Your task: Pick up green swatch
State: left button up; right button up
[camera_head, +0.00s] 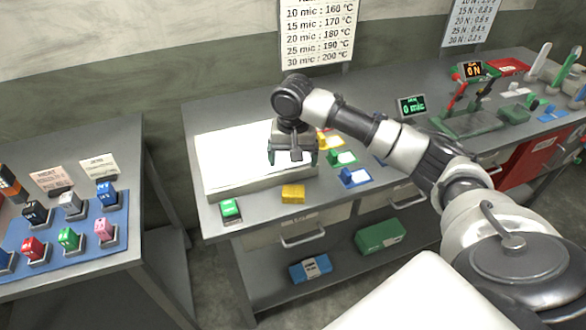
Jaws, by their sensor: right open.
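A small green card with a white patch (343,158) lies on the grey bench, just right of the white light panel; it looks like the green swatch. Its exact outline is too small to tell. My right gripper (292,160) points down over the right part of the panel, open, with nothing seen between its fingers. It is to the left of the green card and apart from it. My left gripper is not in view.
The white panel (232,160) fills the bench's left end. A yellow block (293,192), a green-faced item (230,210) and a blue card (355,177) lie near the front edge. A side table (110,262) with several coloured blocks stands left, across a gap.

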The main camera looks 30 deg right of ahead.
aim_at(336, 160)
jog(key=z, duration=1.4)
